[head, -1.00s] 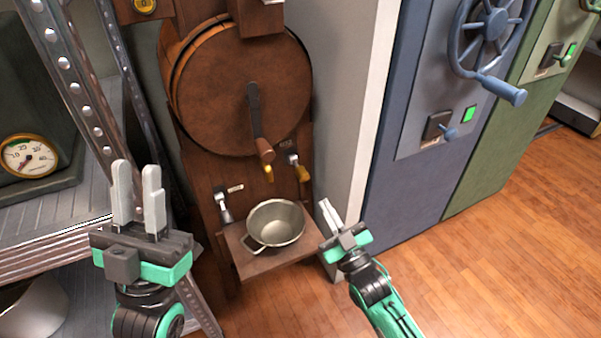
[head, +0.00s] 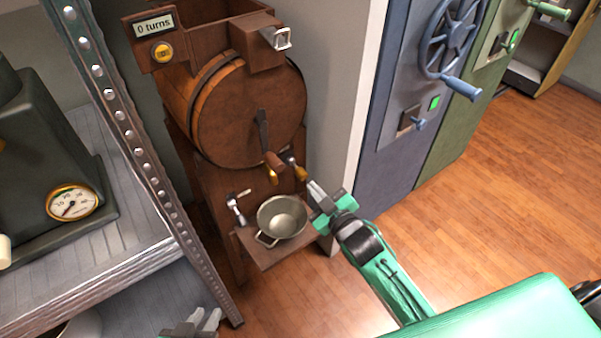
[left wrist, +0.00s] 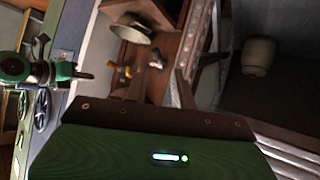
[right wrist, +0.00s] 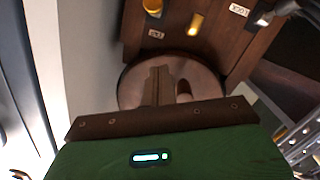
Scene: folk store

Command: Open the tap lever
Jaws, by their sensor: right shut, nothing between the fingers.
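The tap lever (head: 298,172) has a yellow handle and sits low on the right front of the wooden barrel churn (head: 262,112). Its yellow end also shows at the top edge of the right wrist view (right wrist: 152,7). A yellow spout (head: 272,177) hangs to its left. My right gripper (head: 316,188) is shut and empty, just below and right of the lever; whether it touches is unclear. My left gripper (head: 203,322) is open and empty at the bottom edge, partly cut off.
A metal bowl (head: 281,217) stands on a small wooden shelf (head: 262,259) under the spout. A second lever (head: 236,209), beside a LOCK label (right wrist: 240,10), is left of the bowl. A metal rack (head: 130,135) stands left. Blue (head: 385,155) and green cabinets stand right, with open floor before them.

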